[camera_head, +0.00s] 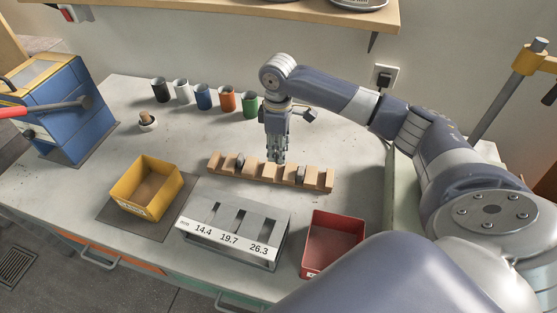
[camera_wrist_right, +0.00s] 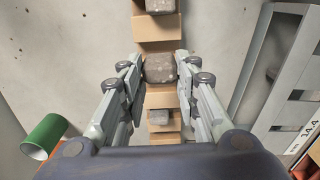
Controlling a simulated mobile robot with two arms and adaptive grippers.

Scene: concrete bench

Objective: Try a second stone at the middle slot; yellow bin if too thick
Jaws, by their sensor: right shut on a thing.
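My right gripper (camera_head: 277,158) reaches down over the wooden rack (camera_head: 222,166). In the right wrist view its fingers (camera_wrist_right: 160,72) are shut on a speckled brown-grey stone (camera_wrist_right: 161,68) at the rack. I cannot tell whether the stone is lifted clear of its notch. Two other stones sit in the rack, one to the left (camera_head: 240,160) and one to the right (camera_head: 301,173) of the gripper. The grey slot gauge (camera_head: 222,238) stands in front, marked 14.4, 19.7 and 26.3; its middle slot (camera_head: 239,221) is 19.7. The yellow bin (camera_head: 125,204) stands left of the gauge. My left gripper is out of view.
A red bin (camera_head: 318,270) stands right of the gauge. Several coloured cups (camera_head: 228,99) line the back, with a small pot (camera_head: 147,123) nearby. A blue and yellow machine (camera_head: 65,115) stands at the left. The bench between cups and rack is clear.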

